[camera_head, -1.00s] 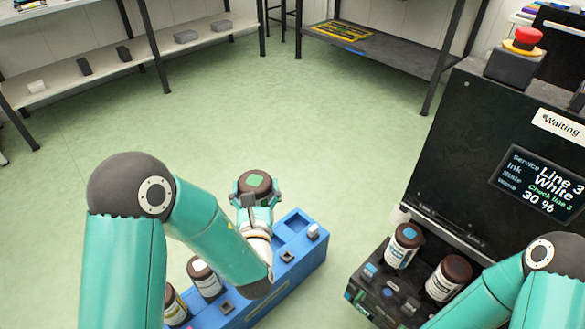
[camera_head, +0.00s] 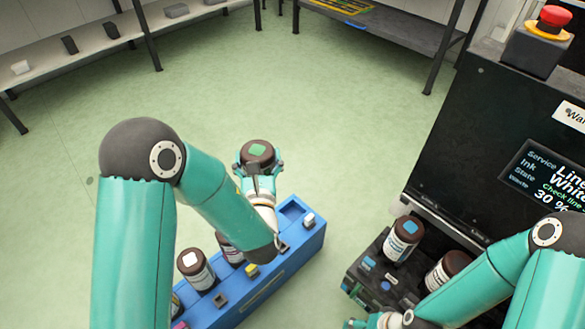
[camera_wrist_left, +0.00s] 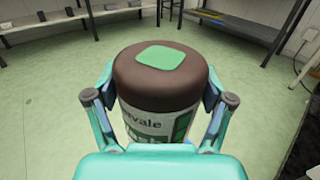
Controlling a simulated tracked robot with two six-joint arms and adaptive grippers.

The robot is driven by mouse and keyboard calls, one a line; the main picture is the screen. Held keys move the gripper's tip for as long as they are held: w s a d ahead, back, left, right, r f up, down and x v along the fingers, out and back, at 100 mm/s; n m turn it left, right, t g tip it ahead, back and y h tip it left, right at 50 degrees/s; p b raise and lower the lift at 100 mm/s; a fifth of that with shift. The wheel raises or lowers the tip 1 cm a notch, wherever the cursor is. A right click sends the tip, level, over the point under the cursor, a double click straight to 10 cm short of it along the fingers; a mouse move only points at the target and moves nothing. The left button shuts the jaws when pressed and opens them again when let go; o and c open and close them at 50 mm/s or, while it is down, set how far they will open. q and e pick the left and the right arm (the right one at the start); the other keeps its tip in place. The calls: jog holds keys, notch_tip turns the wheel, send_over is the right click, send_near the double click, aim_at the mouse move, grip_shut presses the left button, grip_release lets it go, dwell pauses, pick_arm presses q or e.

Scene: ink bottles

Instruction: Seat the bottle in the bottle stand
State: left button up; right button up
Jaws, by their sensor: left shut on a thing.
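My left gripper (camera_head: 258,170) is shut on a bottle (camera_head: 258,151) with a brown cap and a green square on top. In the left wrist view the same bottle (camera_wrist_left: 160,80) stands upright between the two fingers, its white and green label partly hidden. It is held above and beyond the far end of the blue bottle stand (camera_head: 262,293). The stand has an empty square socket (camera_head: 292,211) at its far right end. My right gripper (camera_head: 380,321) is at the bottom edge, partly cut off, and its fingers are not clear.
A white-capped-label bottle (camera_head: 195,268) and others stand in the blue stand, partly behind my left arm. A black machine (camera_head: 500,150) with a screen stands at the right, with a blue-marked bottle (camera_head: 403,239) and another bottle (camera_head: 447,272) on its tray. Open floor lies beyond.

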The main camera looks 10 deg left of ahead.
jog(key=o, duration=0.4)
notch_tip(320, 180, down, 6)
jog(key=b, duration=0.5)
jog(key=shift+f, duration=0.15)
pick_arm(q)
jog(key=w+d+f+n+g+y+b, duration=0.1)
jog(key=w+d+f+y+b, duration=0.1)
jog(key=w+f+b, duration=0.2)
jog(key=w+d+f+n+g+y+b, duration=0.1)
jog(key=w+f+b, duration=0.4)
jog(key=w+f, duration=0.5)
jog(key=shift+d+f+n+y, duration=0.65)
jog(key=shift+d+f, duration=0.5)
jog(key=shift+f, duration=3.15)
pick_arm(e)
jog(key=shift+f, duration=4.5)
pick_arm(q)
jog(key=shift+s+d+r, duration=0.1)
jog(key=shift+s, duration=0.05)
jog(key=shift+f, duration=0.2)
